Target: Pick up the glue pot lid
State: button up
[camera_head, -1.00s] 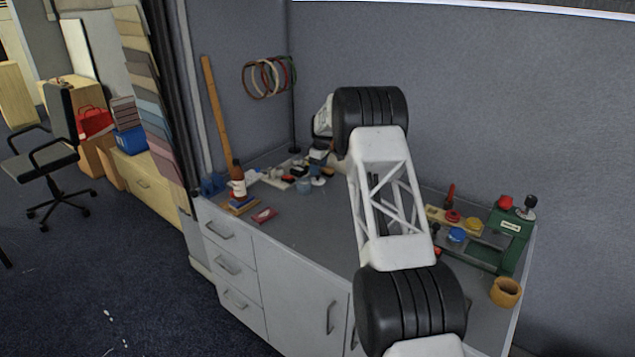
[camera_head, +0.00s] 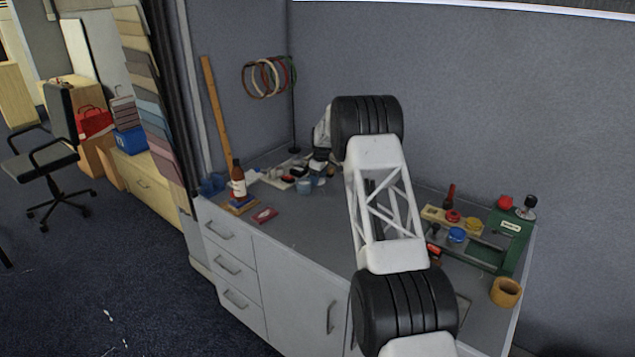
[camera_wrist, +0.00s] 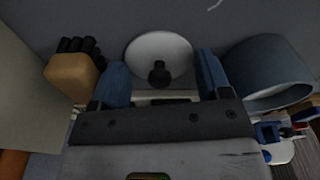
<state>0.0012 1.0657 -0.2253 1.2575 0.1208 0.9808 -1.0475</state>
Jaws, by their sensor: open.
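The glue pot lid (camera_wrist: 146,46) is a pale round disc with a dark knob in the wrist view. It lies between the two blue fingers of my gripper (camera_wrist: 162,72), which is open. The fingers stand on either side of the knob; I cannot tell whether they touch the lid. The glue pot (camera_wrist: 268,72), a blue-grey cylinder, stands just right of the right finger. In the head view the glue pot (camera_head: 304,187) is on the bench beside my gripper (camera_head: 319,168), which covers most of the lid there.
A wooden block with dark rounded ends (camera_wrist: 72,72) is close left of the left finger. In the head view a brown bottle (camera_head: 238,180) stands at the bench's left, a red packet (camera_head: 265,215) lies in front, and a green tool (camera_head: 508,235) is at the right.

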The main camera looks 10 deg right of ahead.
dwell(0.6)
jog(key=c, duration=0.5)
jog(key=shift+c, duration=0.2)
jog(key=shift+r, duration=4.95)
jog(key=shift+a, duration=0.1)
jog(key=shift+m, duration=0.3)
jog(key=s+a, duration=0.2)
jog(key=s+a+r, duration=0.1)
jog(key=s+a, duration=0.1)
jog(key=s+a+r, duration=0.1)
jog(key=s+a, duration=0.1)
jog(key=s, duration=0.1)
jog(key=shift+a, duration=0.25)
